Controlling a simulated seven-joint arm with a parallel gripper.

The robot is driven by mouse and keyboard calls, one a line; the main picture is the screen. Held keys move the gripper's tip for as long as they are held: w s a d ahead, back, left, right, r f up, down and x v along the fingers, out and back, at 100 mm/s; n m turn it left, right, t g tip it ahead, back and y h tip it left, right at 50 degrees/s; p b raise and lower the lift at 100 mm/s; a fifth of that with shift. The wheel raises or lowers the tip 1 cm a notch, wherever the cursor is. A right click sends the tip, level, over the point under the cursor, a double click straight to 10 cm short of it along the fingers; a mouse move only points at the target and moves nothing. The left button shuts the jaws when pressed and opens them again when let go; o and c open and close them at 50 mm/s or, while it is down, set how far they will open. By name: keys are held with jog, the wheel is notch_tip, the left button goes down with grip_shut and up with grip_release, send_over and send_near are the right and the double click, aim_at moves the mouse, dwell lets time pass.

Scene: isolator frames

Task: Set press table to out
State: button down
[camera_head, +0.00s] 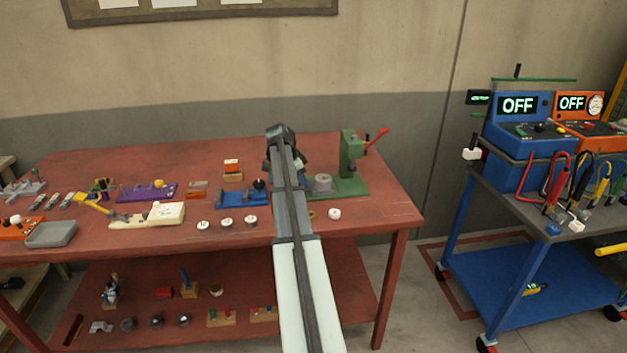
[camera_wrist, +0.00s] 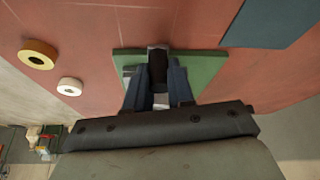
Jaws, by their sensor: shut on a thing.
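A green press (camera_head: 352,165) with a red lever (camera_head: 377,138) stands at the right end of the red bench. A grey round piece (camera_head: 323,182) sits on its green base, left of the column. I cannot tell for sure which part is the press table. My gripper (camera_wrist: 157,78) points down over the green base (camera_wrist: 208,72) in the wrist view. Its two fingers are shut on a dark block-like part (camera_wrist: 158,65) above the base. What that part joins to is hidden. In the head view my arm hides the fingertips.
A blue fixture (camera_head: 240,199) with a black knob lies left of my arm. Other fixtures fill the bench's left. A blue cart (camera_head: 520,262) with meters stands right.

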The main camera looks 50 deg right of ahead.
jog(key=shift+w+a, duration=0.2)
jog(key=c, duration=1)
grip_release()
jog(key=shift+r, duration=0.1)
jog(key=v, duration=1.3)
jog(key=shift+r, duration=0.3)
jog(key=shift+w, duration=0.1)
